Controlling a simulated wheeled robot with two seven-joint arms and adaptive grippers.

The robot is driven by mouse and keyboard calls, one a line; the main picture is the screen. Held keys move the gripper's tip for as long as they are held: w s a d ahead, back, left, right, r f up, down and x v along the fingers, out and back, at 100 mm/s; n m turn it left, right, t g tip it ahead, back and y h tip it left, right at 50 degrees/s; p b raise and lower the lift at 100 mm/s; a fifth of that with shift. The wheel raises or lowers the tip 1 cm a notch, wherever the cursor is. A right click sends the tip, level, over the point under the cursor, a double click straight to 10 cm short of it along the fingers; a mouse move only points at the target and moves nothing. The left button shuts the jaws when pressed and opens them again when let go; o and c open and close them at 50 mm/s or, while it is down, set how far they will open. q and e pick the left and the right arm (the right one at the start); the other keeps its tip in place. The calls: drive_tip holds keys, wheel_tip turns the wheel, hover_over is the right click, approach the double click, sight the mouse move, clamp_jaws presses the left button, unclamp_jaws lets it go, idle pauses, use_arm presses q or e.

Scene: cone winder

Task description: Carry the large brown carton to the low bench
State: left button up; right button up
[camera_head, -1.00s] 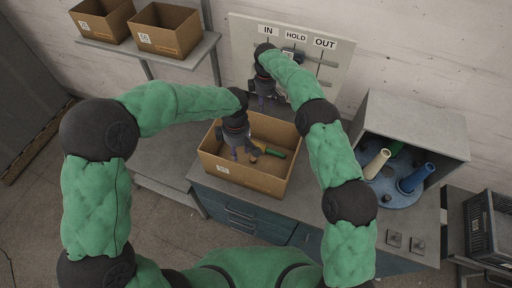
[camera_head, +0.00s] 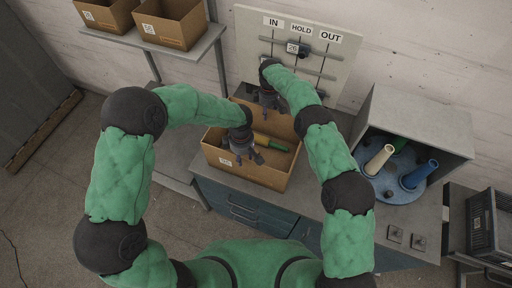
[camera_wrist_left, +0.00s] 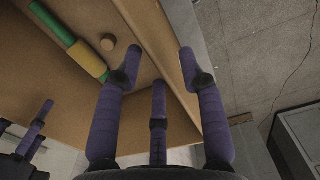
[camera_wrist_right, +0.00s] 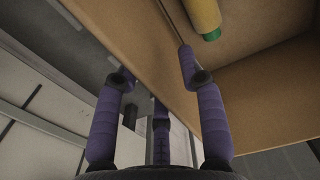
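The large brown carton (camera_head: 266,177) stands open-topped on the counter. The low grey bench (camera_head: 178,150) is left of the counter, partly hidden by my left arm.
Two smaller cartons (camera_head: 172,24) stand on a shelf (camera_head: 198,48) at upper left. An IN/HOLD/OUT board (camera_head: 340,60) is behind the carton. A grey housing (camera_head: 420,120) with cones is to the right. A dark crate (camera_head: 490,220) is at far right.

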use_arm(q)
drive_tip(key=shift+f, duration=0.7)
use_arm(e)
drive_tip(key=shift+f, duration=0.7)
use_arm(q)
clamp_jaws()
use_arm(e)
clamp_jaws()
